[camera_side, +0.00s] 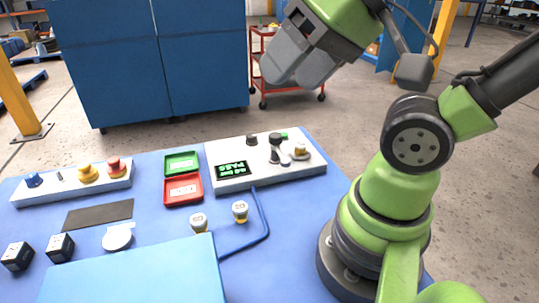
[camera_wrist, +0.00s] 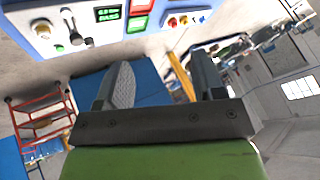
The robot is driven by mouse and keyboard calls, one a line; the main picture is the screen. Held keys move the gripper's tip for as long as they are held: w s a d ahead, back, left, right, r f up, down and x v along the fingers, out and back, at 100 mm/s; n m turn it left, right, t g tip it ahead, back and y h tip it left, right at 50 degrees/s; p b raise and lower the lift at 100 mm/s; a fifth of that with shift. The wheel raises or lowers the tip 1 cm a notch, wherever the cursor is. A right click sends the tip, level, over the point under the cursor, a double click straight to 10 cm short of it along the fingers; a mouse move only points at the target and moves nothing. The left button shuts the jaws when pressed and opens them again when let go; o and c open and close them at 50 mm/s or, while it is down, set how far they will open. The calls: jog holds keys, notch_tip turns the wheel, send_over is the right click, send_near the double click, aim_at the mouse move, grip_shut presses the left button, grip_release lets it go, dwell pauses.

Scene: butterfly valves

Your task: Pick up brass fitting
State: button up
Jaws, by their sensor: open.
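Two small brass-coloured pieces with pale, marked tops stand on the blue table: one brass fitting (camera_side: 240,212) right of centre and another (camera_side: 199,223) to its left. Another small brass-coloured piece (camera_side: 300,151) sits on the white test fixture (camera_side: 228,155); it also shows in the wrist view (camera_wrist: 42,29). My gripper (camera_side: 297,76) is raised high above the back right of the table, apart from all these pieces. In the wrist view its two fingers (camera_wrist: 163,78) are spread with nothing between them. The two standing pieces are not visible there.
A green tray (camera_side: 181,162) and a red tray (camera_side: 183,189) lie left of the fixture. A button panel (camera_side: 75,183) stands at the left, with dark cubes (camera_side: 60,247) in front. A light blue box (camera_side: 135,275) fills the front. A blue tube (camera_side: 262,238) runs from the fixture.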

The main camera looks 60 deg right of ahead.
jog(key=w+d+f+m+g, duration=0.1)
jog(key=w+d+f+m, duration=0.2)
jog(key=w+d+m, duration=0.5)
jog(key=m+g+h, duration=0.2)
jog(key=m, duration=2.2)
send_near(301, 144)
jog(key=shift+x, duration=4.7)
jog(key=shift+d, duration=0.1)
jog(key=shift+c, duration=0.3)
jog(key=c, duration=1.1)
jog(key=shift+r, duration=0.15)
